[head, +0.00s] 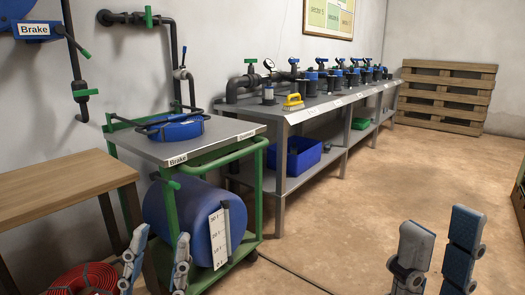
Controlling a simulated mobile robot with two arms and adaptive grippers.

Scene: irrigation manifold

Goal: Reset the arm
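My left gripper (155,262) is low at the left of the head view, in front of the green cart. Its two fingers stand apart with nothing between them. My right gripper (435,262) is low at the right, over the bare floor. Its two fingers are also spread and empty. The lower parts of both grippers are cut off by the bottom edge of the picture. Neither gripper is seen holding anything.
A green cart (202,147) with a blue tank (190,215) stands beside the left gripper. A wooden table (60,185) and red hose coil (85,279) are at left. A manifold bench (300,113) runs along the wall. Floor (350,210) at centre right is clear.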

